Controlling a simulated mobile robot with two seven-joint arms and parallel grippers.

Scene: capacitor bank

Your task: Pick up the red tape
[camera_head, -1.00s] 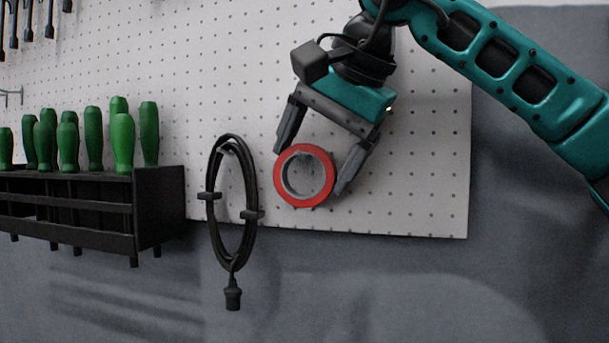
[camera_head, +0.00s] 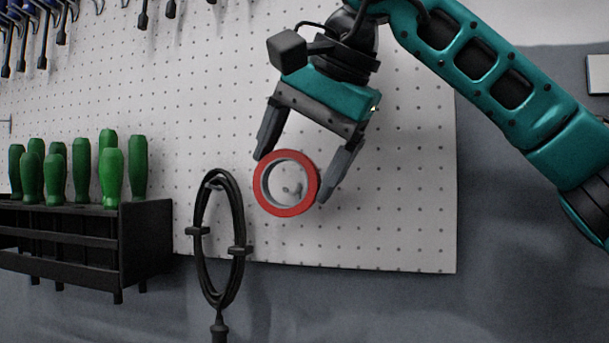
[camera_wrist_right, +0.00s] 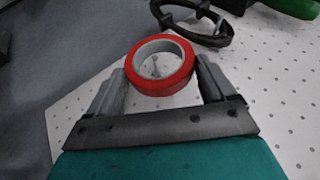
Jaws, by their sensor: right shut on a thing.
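The red tape (camera_head: 259,196) is a red ring with a grey inner core, in front of the white pegboard. My right gripper (camera_head: 292,178) is shut on it, with one finger on each side of the roll. A pale hook shows through the tape's hole. In the right wrist view the tape (camera_wrist_right: 163,86) sits between the fingertips of my right gripper (camera_wrist_right: 160,80), and the hook shows inside the ring. I cannot tell whether the tape touches the hook. My left gripper is not in view.
A coiled black cable (camera_head: 238,215) hangs on the pegboard (camera_head: 400,190) just left of the tape. A black rack (camera_head: 146,240) with several green-handled tools stands further left. More tools hang at the upper left. The pegboard right of the tape is bare.

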